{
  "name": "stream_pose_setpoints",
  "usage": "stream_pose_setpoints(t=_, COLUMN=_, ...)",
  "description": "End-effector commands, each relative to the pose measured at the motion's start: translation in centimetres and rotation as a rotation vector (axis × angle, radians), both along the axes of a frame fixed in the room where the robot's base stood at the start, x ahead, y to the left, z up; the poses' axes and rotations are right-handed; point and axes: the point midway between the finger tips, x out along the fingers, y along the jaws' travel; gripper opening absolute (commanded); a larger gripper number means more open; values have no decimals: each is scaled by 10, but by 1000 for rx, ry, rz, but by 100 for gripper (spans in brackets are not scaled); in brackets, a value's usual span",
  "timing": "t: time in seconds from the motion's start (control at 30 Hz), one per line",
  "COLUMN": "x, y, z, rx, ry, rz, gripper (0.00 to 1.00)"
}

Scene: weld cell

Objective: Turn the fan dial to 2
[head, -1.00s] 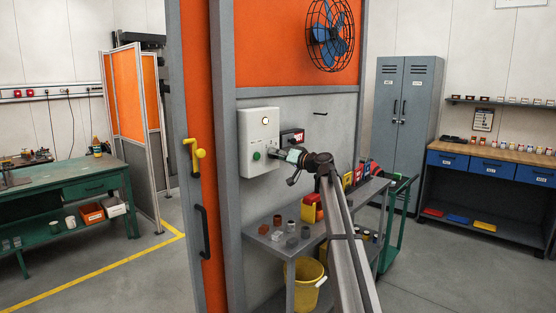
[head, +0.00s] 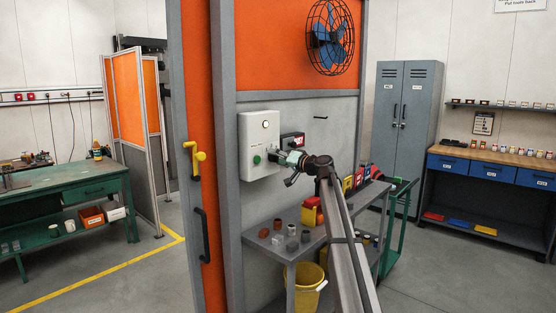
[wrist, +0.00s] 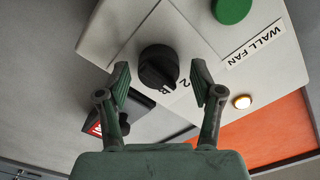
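The fan dial (wrist: 158,67) is a round black knob with a raised grip on the pale control box (wrist: 120,30). The grip slants toward the lower right in the wrist view. A printed 2 (wrist: 187,84) shows right of the grip's lower end; another mark below the dial is partly hidden. My gripper (wrist: 160,75) is open, one finger on each side of the dial, with gaps visible between pads and dial. In the head view, my gripper (head: 282,158) is at the box's lower right and hides the dial. The blue-bladed wall fan (head: 330,38) hangs above.
The box carries a green button (wrist: 232,10), a WALL FAN label (wrist: 256,45) and a lit lamp (wrist: 242,102). A black-and-red device (wrist: 104,118) sits close to the left finger. A grey shelf cart (head: 318,224) with small items stands below my arm.

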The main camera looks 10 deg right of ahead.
Motion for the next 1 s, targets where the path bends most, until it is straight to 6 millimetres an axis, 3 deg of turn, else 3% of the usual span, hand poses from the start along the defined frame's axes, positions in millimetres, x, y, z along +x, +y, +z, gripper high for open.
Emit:
stream_pose_setpoints(t=0.43, x=-10, y=-7, z=-2, rx=-2, ry=1, rz=1, gripper=69)
stream_pose_setpoints(t=1.0, x=-84, y=-69, z=-2, rx=-1, ry=0, rz=-1, gripper=69)
